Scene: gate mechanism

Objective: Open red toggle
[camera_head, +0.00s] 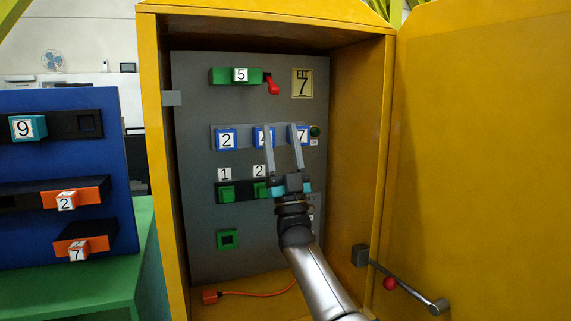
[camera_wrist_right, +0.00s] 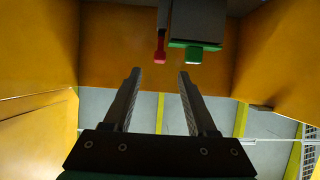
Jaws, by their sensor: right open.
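The red toggle (camera_head: 272,85) is a small lever at the right end of a green block marked 5 (camera_head: 222,76), high on the grey panel inside the yellow cabinet. It hangs down and slightly right. My right gripper (camera_head: 281,130) is open and empty, its fingers pointing up in front of the blue numbered blocks, below the toggle in the head view. In the right wrist view the red toggle (camera_wrist_right: 160,46) shows beyond the gap between the open fingertips (camera_wrist_right: 159,73), apart from them. A green block end (camera_wrist_right: 195,53) is beside it. My left gripper is not visible.
The yellow cabinet door (camera_head: 480,130) stands open at the right, with a handle and red knob (camera_head: 389,283). Blue blocks (camera_head: 227,139) and green blocks (camera_head: 227,193) project from the panel. A blue board (camera_head: 60,150) with numbered blocks stands left. An orange cable (camera_head: 255,293) lies on the cabinet floor.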

